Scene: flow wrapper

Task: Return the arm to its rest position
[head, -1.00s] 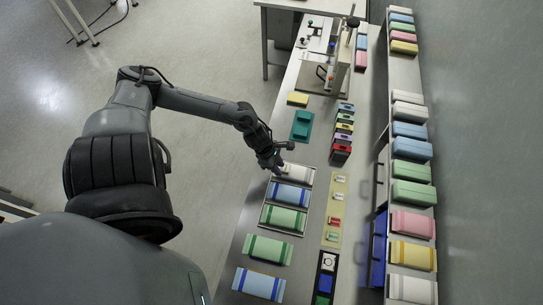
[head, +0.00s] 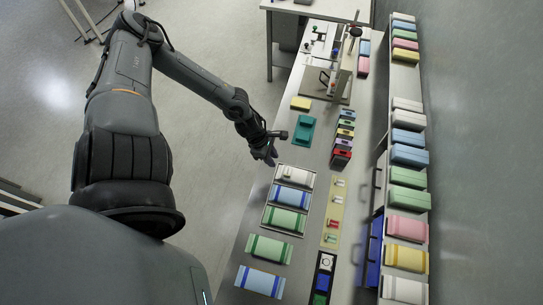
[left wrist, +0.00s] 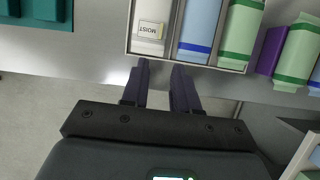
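My left gripper (head: 270,160) hangs over the left edge of the long bench, just beyond the tray in the head view. In the left wrist view its two dark fingers (left wrist: 160,82) stand apart with nothing between them. The tray (head: 267,217) holds a white pack (head: 296,175), a blue-banded pack (head: 290,196) and a green-banded pack (head: 284,220). In the left wrist view the white pack (left wrist: 151,28) bears a label reading MOIST, and the fingertips are apart from it. My right gripper is not in view.
A green-banded pack (head: 269,249) and a blue-banded pack (head: 260,282) lie on the bench below the tray. A teal block (head: 303,130) and yellow block (head: 300,103) lie above it. A shelf of coloured packs (head: 408,177) runs along the right. Open floor lies left of the bench.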

